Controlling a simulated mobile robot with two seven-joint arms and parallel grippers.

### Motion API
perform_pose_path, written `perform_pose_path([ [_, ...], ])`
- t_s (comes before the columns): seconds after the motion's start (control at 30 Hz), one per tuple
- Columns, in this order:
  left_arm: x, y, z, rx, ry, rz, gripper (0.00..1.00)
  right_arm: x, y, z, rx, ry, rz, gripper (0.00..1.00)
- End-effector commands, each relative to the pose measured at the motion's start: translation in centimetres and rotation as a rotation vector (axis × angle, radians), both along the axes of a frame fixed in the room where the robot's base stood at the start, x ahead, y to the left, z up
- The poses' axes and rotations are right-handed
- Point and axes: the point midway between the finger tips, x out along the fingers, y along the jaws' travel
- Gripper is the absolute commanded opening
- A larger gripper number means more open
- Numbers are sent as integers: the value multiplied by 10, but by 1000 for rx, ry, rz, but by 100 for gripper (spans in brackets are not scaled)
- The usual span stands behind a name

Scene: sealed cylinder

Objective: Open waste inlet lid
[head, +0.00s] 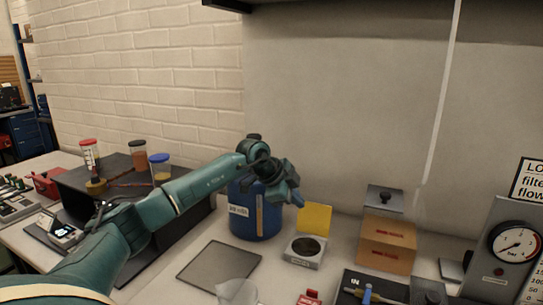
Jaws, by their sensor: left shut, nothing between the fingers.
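A blue drum (268,219) with a white label stands upright against the back wall. To its right is a small grey unit (303,262) with a round dark opening on top. A yellow square plate (315,217) stands tilted up at the back of this unit; it looks like a raised lid, though its hinge is too small to make out. My left arm reaches in from the left, and my left gripper (296,201) is shut and empty, just left of the yellow plate, in front of the drum's upper right side. It hides part of the drum's top. My right gripper is not in view.
A cardboard box (386,244) stands right of the unit, with a grey knobbed block (384,198) behind it. A flat grey plate (219,266) and a clear beaker (238,292) are in front. A gauge panel (512,247) stands far right. Lidded jars (160,168) stand left.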

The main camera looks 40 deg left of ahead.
Motion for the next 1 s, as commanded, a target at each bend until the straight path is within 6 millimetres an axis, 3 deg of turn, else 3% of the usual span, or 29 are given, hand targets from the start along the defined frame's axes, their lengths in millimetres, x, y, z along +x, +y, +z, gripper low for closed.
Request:
perform_pose_path([
  [0.3, -26, 27, 72, 1, -3, 2, 0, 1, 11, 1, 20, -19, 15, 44],
  [0.53, -42, 42, 113, 0, -2, 0, 0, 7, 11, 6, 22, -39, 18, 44],
  [0.7, -47, 48, 129, 0, -1, 0, 0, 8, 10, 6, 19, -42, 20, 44],
  [1.0, -49, 49, 133, 1, 1, 0, 0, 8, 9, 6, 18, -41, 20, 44],
])
